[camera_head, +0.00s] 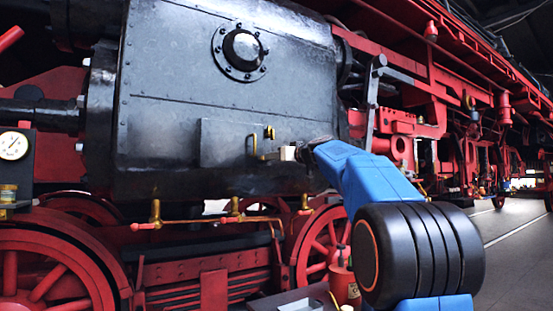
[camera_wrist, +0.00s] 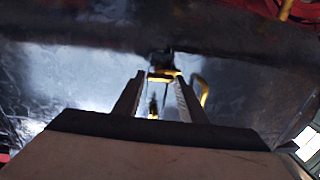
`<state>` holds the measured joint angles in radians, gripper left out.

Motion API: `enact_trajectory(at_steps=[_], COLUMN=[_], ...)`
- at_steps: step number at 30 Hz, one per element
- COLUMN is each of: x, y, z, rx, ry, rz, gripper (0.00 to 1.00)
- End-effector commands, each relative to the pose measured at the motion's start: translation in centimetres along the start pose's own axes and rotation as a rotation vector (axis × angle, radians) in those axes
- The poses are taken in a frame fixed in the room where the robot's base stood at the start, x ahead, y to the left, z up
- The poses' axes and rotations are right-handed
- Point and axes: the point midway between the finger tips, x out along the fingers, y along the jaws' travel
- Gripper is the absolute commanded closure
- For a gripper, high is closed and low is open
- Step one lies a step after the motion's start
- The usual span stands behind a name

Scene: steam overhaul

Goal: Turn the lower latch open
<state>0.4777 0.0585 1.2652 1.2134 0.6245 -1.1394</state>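The small panel (camera_head: 222,142) is on the side of the black cylinder casing. A brass latch (camera_head: 269,132) shows at its upper right, with a brass handle (camera_head: 254,146) beside it. My gripper (camera_head: 290,153) is close to the casing, just right of and below that latch. The lower latch is not clear in the head view, where my gripper covers that spot. In the wrist view, my two fingers stand apart, and a brass latch piece (camera_wrist: 165,76) on a dark mount lies at their tips. I cannot tell whether they touch it. A brass handle (camera_wrist: 203,90) is to the right.
Brass pipes with valves (camera_head: 235,208) run below the casing. A red bottle (camera_head: 343,282) and a dark tray (camera_head: 290,299) stand low, near my arm. A gauge (camera_head: 13,145) is at the far left. Open floor (camera_head: 510,245) lies to the right.

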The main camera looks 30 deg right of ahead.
Motion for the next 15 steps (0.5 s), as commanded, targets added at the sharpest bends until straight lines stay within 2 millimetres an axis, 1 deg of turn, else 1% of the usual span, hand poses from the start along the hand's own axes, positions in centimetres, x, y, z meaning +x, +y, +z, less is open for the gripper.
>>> enact_trajectory(at_steps=[1, 3, 11, 15], x=[-0.01, -0.01, -0.02, -0.02], y=[0.0, 0.0, 0.01, 0.02], z=[0.0, 0.0, 0.02, 0.05], rx=[0.0, 0.0, 0.017, 0.063], ry=[0.0, 0.0, 0.001, 0.004], rz=[0.0, 0.0, 0.0, 0.0], gripper=[0.75, 0.88, 0.88, 0.88])
